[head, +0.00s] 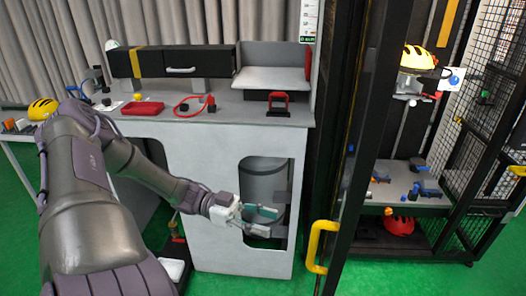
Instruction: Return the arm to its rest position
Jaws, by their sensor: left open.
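My left arm reaches in from the lower left and extends toward the grey cabinet. My left gripper (262,221) is open, with its two fingers apart. It is in front of the cabinet's cut-out opening, and nothing shows between the fingers. A dark grey cylinder (264,180) stands inside the opening, behind and above the gripper. I cannot tell whether the fingers are inside the opening or just in front of it. My right gripper is not in view.
The grey cabinet (215,160) carries a red tray (142,108) and a red cable. A black-framed doorway with a yellow handle (320,246) stands to the right. Mesh shelves (425,200) with tools and helmets are beyond it. Green floor (350,280) shows below.

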